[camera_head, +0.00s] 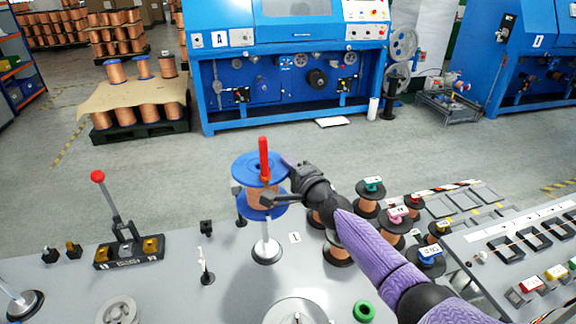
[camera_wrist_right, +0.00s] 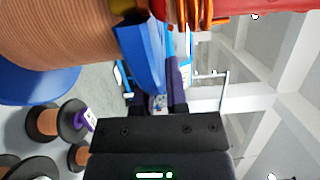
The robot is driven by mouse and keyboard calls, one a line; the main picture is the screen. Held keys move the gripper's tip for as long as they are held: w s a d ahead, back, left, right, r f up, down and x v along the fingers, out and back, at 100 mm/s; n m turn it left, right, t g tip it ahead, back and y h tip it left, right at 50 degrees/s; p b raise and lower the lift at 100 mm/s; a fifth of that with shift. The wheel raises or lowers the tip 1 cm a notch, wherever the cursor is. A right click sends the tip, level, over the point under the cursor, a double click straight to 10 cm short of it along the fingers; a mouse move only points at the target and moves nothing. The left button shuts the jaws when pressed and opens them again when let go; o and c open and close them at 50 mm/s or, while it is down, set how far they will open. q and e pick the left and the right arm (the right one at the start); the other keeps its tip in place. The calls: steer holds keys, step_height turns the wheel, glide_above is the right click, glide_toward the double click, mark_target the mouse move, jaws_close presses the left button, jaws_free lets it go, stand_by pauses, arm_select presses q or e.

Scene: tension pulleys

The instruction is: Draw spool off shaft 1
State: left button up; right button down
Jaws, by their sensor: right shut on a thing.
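The spool (camera_head: 262,194), copper wire between two blue flanges, is upright above the round pale base (camera_head: 267,251) of shaft 1, beside the label "1" (camera_head: 295,237). A bare pale length of shaft (camera_head: 265,229) shows between base and lower flange. A red upright piece (camera_head: 264,158) stands at the spool's top. My right gripper (camera_head: 277,187) comes from the right and is shut on the spool. In the right wrist view a blue flange (camera_wrist_right: 142,52) lies at the fingers, with copper winding (camera_wrist_right: 55,32) at left. My left gripper is out of view.
Several smaller spools (camera_head: 397,219) stand right of the shaft, under and beside my right arm. A red-knobbed lever (camera_head: 116,215) and a thin post (camera_head: 206,268) stand at left. A green ring (camera_head: 364,311) lies at the front. The grey tabletop (camera_head: 180,275) has free room at left.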

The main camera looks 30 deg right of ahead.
steer(key=shift+r+p, duration=0.4)
steer(key=shift+r, duration=0.25)
steer(key=shift+r+p, duration=0.3)
steer(key=shift+r, duration=0.05)
step_height(320, 180, up, 4)
steer(key=p, duration=0.3)
steer(key=shift+f, duration=0.35)
